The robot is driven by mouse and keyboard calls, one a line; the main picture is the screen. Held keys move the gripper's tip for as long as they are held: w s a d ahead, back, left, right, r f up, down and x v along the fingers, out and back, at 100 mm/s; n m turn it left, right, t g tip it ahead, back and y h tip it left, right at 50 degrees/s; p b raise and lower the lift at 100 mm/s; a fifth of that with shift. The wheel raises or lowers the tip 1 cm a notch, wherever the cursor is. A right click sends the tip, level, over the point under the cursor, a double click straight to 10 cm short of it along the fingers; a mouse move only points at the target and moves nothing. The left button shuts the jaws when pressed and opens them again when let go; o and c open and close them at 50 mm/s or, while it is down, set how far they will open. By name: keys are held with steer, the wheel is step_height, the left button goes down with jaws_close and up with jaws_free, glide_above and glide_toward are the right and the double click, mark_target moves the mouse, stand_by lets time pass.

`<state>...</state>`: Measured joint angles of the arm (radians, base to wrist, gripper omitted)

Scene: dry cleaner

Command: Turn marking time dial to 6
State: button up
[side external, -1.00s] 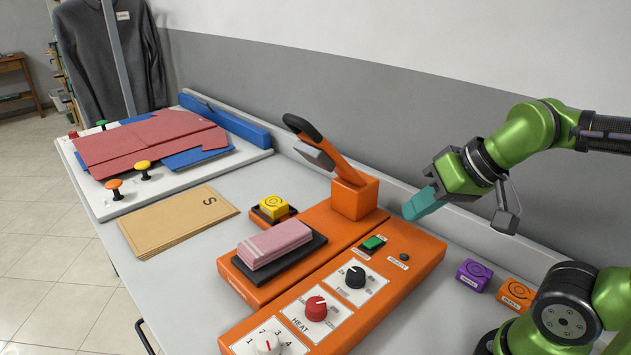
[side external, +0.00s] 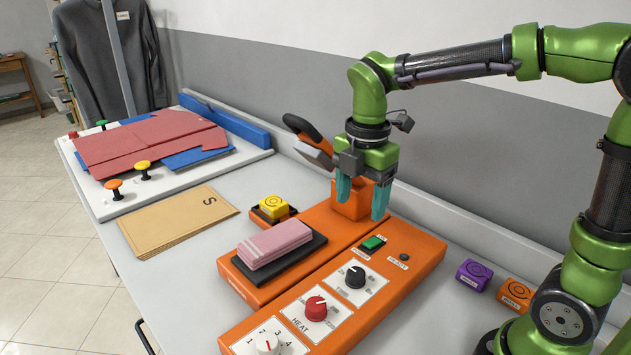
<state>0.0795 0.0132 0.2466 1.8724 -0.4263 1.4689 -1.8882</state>
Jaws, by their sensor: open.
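The orange marking machine (side external: 395,280) has three dials on its sloping front panel. A black dial (side external: 355,276) is on the upper white plate. Its white pointer line shows, but its numbers and label are too small to read. A red dial (side external: 316,308) marked HEAT is in the middle, and a white dial (side external: 267,343) with numbers 1 to 4 is at the bottom edge. I cannot read which dial is the marking time one. My gripper (side external: 360,211) is open and empty, its teal fingers pointing down above the machine's back, behind the black dial and apart from it.
A green button (side external: 373,243) and a small dark knob (side external: 404,257) lie near the black dial. Pink cloth (side external: 275,243) lies on the black pad. Purple (side external: 474,275) and orange (side external: 515,294) blocks sit at right.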

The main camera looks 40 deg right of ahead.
mark_target(356, 272)
steer(key=f+n, duration=0.1)
steer(key=f, duration=0.7)
steer(key=f+n, duration=0.1)
steer(key=f, duration=0.7)
steer(key=shift+s+f, duration=0.2)
steer(key=shift+f, duration=0.1)
steer(key=shift+c, duration=0.4)
steer(key=c, duration=1)
